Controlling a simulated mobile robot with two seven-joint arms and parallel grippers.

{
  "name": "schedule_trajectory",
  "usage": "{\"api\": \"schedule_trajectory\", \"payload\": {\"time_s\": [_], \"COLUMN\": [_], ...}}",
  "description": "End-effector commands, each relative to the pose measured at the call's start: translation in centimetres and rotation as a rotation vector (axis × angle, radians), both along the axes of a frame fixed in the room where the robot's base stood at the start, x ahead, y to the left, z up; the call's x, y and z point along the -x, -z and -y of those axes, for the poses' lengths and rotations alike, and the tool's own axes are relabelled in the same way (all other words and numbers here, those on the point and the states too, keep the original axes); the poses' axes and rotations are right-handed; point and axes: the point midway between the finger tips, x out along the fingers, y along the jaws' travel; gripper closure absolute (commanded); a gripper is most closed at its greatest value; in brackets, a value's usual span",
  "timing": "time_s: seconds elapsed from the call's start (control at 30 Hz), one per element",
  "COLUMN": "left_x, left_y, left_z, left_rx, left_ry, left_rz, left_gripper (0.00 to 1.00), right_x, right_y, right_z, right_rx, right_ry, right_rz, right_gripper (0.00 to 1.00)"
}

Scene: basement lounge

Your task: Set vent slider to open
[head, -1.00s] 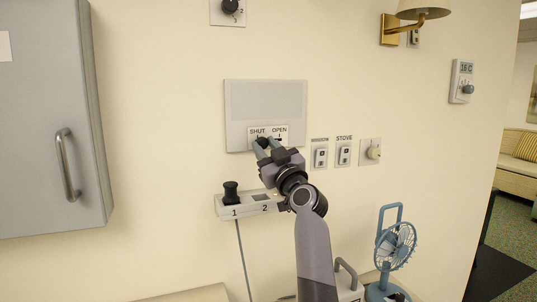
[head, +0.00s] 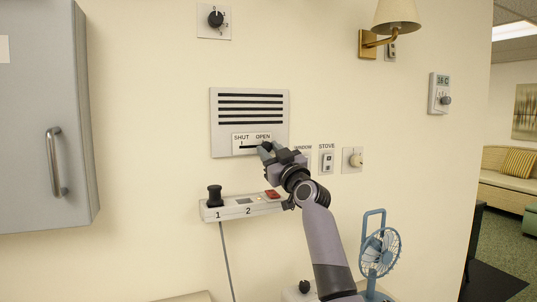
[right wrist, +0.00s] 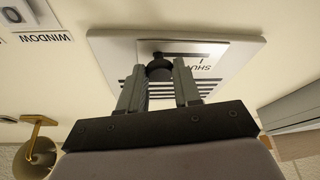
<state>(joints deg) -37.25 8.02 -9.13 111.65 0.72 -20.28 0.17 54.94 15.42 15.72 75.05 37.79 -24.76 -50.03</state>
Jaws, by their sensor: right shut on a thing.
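The vent panel (head: 217,120) on the wall shows several dark open slots, with a white label plate (head: 250,137) marked SHUT and OPEN below them. The black slider knob (head: 267,146) is at the OPEN end, and the dark track shows empty toward SHUT. My right gripper (head: 268,150) is shut on the knob. In the right wrist view, the knob (right wrist: 158,68) shows between the fingertips (right wrist: 160,78), in front of the panel (right wrist: 225,55). My left gripper is not in view.
Below the vent is a wall strip (head: 228,211) with a black plug and a red switch. WINDOW and STOVE switches (head: 327,162) are right of my gripper. A grey cabinet (head: 45,110) is on the left, and a blue fan (head: 380,250) stands low on the right.

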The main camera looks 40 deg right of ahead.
Motion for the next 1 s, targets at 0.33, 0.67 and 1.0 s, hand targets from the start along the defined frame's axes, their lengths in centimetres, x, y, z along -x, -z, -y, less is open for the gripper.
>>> {"api": "schedule_trajectory", "payload": {"time_s": [0.33,0.67,1.0], "left_x": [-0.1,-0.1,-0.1], "left_y": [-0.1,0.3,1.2], "left_z": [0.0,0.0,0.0], "left_rx": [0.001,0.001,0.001], "left_ry": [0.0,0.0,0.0], "left_rz": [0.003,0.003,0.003], "left_gripper": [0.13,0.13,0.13], "right_x": [0.1,1.5,5.2], "right_y": [-0.1,0.7,2.2], "right_z": [0.3,0.0,-0.3], "right_rx": [0.0,0.002,0.001], "right_ry": [0.006,0.006,0.008], "right_rz": [0.002,0.001,0.001], "right_gripper": [0.42,0.42,0.42]}}
